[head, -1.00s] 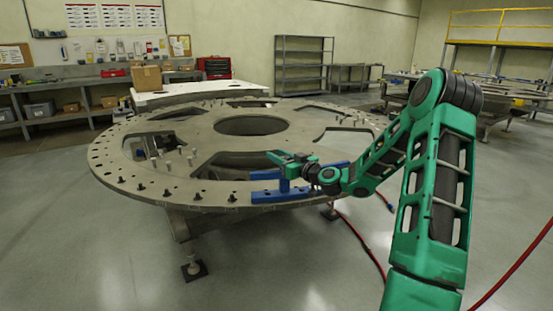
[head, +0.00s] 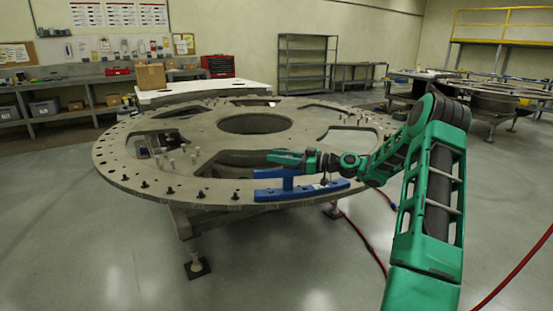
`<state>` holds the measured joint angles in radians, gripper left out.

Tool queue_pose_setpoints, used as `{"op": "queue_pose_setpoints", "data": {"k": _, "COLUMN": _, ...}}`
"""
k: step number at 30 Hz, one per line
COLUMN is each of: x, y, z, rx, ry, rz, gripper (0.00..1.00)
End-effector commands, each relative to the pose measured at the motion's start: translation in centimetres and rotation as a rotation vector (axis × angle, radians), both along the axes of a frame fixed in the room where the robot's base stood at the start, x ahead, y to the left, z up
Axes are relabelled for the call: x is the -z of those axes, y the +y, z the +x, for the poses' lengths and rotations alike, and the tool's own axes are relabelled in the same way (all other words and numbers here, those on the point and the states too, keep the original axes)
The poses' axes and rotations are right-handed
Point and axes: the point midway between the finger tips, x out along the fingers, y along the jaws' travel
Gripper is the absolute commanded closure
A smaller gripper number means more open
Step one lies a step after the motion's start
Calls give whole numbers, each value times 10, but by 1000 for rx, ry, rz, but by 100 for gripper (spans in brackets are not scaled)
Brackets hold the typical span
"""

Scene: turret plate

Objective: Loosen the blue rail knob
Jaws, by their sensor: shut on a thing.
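The blue rail (head: 320,191) lies at the near edge of the grey turret plate (head: 118,172). A short blue upright part (head: 288,180) joins its front bar to a bar behind, which my arm partly hides. My gripper (head: 284,158) is green and points left, just above this upright part. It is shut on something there. The knob itself cannot be made out apart from the fingers and the rail at this size.
Several dark bolts (head: 201,194) stand along the plate's near left rim, and upright pins (head: 172,163) stand further in. The plate has large cut-outs and a round centre hole (head: 255,124). Red hoses lie on the floor at right.

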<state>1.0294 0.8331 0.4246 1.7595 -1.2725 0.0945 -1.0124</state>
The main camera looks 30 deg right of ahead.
Motion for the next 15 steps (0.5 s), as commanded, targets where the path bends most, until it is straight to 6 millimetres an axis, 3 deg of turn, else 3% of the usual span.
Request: {"op": "queue_pose_setpoints", "data": {"k": 15, "x": 1, "y": 0, "z": -2, "rx": -60, "ry": 1, "rz": -1, "gripper": 93}}
